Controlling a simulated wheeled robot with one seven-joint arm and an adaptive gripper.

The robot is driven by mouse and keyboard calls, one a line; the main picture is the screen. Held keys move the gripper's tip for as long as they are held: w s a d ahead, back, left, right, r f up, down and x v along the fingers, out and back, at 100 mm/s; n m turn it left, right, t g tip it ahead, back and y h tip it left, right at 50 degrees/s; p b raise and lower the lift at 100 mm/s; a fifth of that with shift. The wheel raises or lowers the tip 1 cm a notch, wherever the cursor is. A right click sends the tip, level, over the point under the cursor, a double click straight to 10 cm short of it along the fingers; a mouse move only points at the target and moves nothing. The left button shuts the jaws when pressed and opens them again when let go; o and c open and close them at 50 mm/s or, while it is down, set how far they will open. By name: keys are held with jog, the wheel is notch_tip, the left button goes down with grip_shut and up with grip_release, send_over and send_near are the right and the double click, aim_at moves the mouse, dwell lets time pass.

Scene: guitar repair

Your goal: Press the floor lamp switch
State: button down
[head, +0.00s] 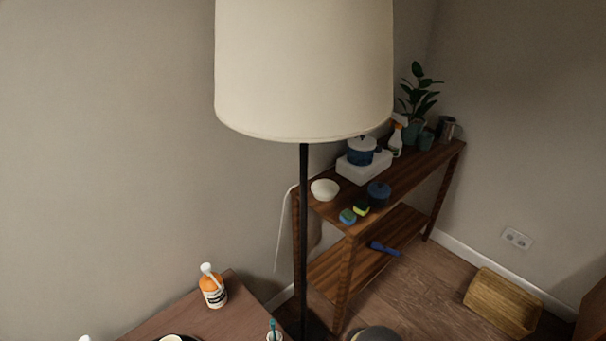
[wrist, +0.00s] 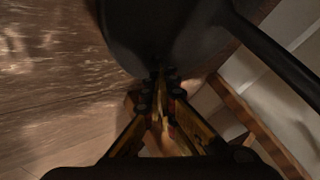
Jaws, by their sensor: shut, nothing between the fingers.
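The floor lamp (head: 304,70) stands in the middle of the head view, with a cream shade on a thin black upright pole. Its dark round base (wrist: 185,30) fills the top of the wrist view, and the pole (wrist: 275,52) runs off to the right. My gripper (wrist: 160,78) is shut and empty. Its fingertips are at the near edge of the base in the picture; I cannot tell whether they touch it. I cannot make out the switch in either view. My gripper does not show clearly in the head view.
A wooden shelf (head: 410,176) behind the lamp holds a white bowl (head: 324,189), pots, sponges and a plant (head: 419,95). A table with an orange bottle (head: 212,289) is at the lower left. A wooden crate (head: 503,302) lies on the floor at right.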

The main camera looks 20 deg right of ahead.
dwell(0.3)
jog(key=shift+r, duration=0.45)
notch_tip(320, 180, up, 6)
jog(key=p, duration=0.4)
dwell(0.3)
dwell(0.3)
